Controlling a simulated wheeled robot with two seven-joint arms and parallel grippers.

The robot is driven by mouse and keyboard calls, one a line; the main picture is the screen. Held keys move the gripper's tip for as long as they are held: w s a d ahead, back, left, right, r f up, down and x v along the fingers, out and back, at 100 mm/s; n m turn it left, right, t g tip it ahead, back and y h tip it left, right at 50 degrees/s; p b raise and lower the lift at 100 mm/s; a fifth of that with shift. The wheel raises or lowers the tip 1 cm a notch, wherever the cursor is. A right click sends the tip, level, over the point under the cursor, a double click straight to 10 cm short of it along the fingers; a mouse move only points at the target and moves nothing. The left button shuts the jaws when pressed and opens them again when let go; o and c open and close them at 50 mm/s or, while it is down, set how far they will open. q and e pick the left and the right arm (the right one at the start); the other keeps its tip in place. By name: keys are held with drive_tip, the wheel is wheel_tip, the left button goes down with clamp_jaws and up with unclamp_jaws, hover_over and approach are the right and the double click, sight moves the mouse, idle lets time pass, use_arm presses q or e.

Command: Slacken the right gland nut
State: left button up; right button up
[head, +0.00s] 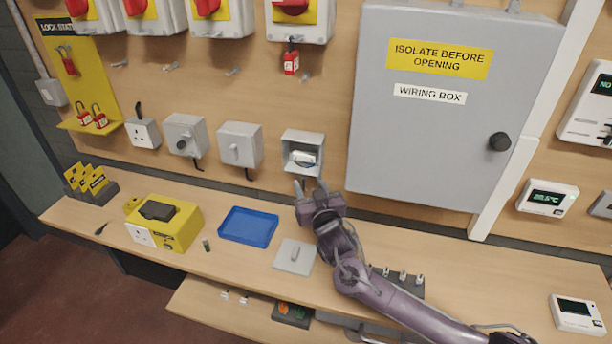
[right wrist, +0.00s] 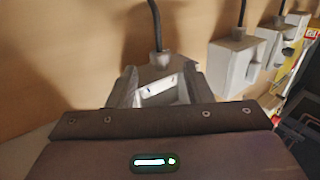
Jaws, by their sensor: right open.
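An open grey box (head: 286,155) with a white fitting (head: 304,158) inside is on the wall board, above my right gripper (head: 311,186). In the right wrist view the box (right wrist: 172,72) lies just beyond the fingers, with a black cable (right wrist: 156,25) running from it. In the head view, the gland is hidden or too small to tell. My right gripper (right wrist: 158,90) is open, its fingers apart on either side of the box's near face; contact cannot be told. My left gripper is out of view.
A grey plate (head: 294,257) with a raised lever and a blue tray (head: 249,226) lie on the bench, left of my right arm. A yellow case (head: 176,225) stands further left. The grey wiring box (head: 430,150) stands out from the board at right.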

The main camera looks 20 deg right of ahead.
sight(305, 178)
drive_tip(key=w, duration=0.3)
drive_tip(key=shift+w+f, duration=0.15)
drive_tip(key=shift+w, duration=0.1)
drive_tip(key=shift+s, duration=0.1)
drive_tip(key=c, duration=1)
drive_tip(key=shift+f+h, duration=0.1)
drive_tip(key=shift+h, duration=0.2)
